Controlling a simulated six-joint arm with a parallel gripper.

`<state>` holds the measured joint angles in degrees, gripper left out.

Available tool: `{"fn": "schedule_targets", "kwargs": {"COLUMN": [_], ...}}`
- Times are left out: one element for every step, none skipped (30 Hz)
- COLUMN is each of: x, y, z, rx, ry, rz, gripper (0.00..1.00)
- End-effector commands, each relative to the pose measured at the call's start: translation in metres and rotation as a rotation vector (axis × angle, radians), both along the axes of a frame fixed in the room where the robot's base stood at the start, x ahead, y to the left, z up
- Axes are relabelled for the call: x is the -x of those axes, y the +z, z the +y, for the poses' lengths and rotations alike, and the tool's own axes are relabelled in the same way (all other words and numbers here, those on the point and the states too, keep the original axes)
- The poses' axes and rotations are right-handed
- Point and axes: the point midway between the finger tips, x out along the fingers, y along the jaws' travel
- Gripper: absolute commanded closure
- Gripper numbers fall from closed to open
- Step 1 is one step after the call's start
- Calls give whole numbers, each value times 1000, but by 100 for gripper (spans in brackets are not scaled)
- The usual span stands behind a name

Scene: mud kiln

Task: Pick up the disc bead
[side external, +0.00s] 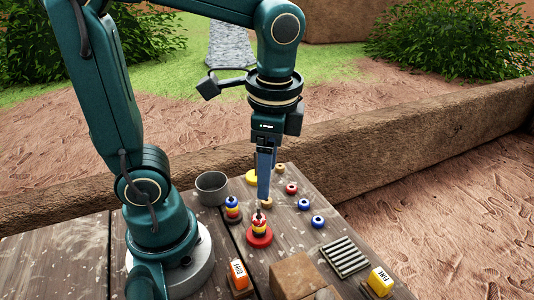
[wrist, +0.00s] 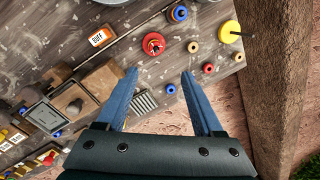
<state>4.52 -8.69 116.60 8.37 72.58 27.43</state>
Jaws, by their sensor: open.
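Several small round beads lie loose on the wooden table; I cannot tell which one is the disc bead. In the side view there is a tan one (side external: 280,168), a red one (side external: 291,188) and a blue one (side external: 318,222). In the wrist view, tan (wrist: 193,47), red (wrist: 208,68) and blue (wrist: 171,88) beads show around the fingertips. My gripper (side external: 264,199) points down above the table among the beads. Its two blue fingers stand apart in the wrist view (wrist: 160,74), with nothing held between them.
Stacked rings on a red base (side external: 259,236) and a blue-based stack (side external: 232,209) stand close to my gripper. A yellow disc (wrist: 230,32) is at the far edge. A grey cup (side external: 212,188), brown block (side external: 297,276), slatted rack (side external: 345,256) and labelled yellow block (side external: 379,282) stand around.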

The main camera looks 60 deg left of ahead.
Motion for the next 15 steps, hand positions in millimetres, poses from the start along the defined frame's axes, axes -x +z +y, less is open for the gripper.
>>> {"fn": "schedule_targets", "kwargs": {"x": [-4,-6,-9,-10,-12,-13,-14,-15,-16,-16,-16,-16,-15,-14,-13], "y": [-7,-10,-15,-19,-23,-28,-32,-35,-39,-42,-45,-48,-50,-52,-54], "z": [0,0,0,0,0,-1,-1,-2,-2,-3,-3,-4,-4,-4,-4], "rx": [-17,-25,-37,-45,-51,-58,-63,-67,-72,-74,-75,-77,-77,-78,-79], "ry": [-38,-62,-88,-105,-118,-134,-143,-149,-153,-157,-160,-163,-164,-166,-167], "rz": [65,100,143,174,201,234,255,274,295,306,318,331,339,346,352], "gripper": [31,31,31,31,31,31,31,31,31,31,31,31,31,31,31]}}
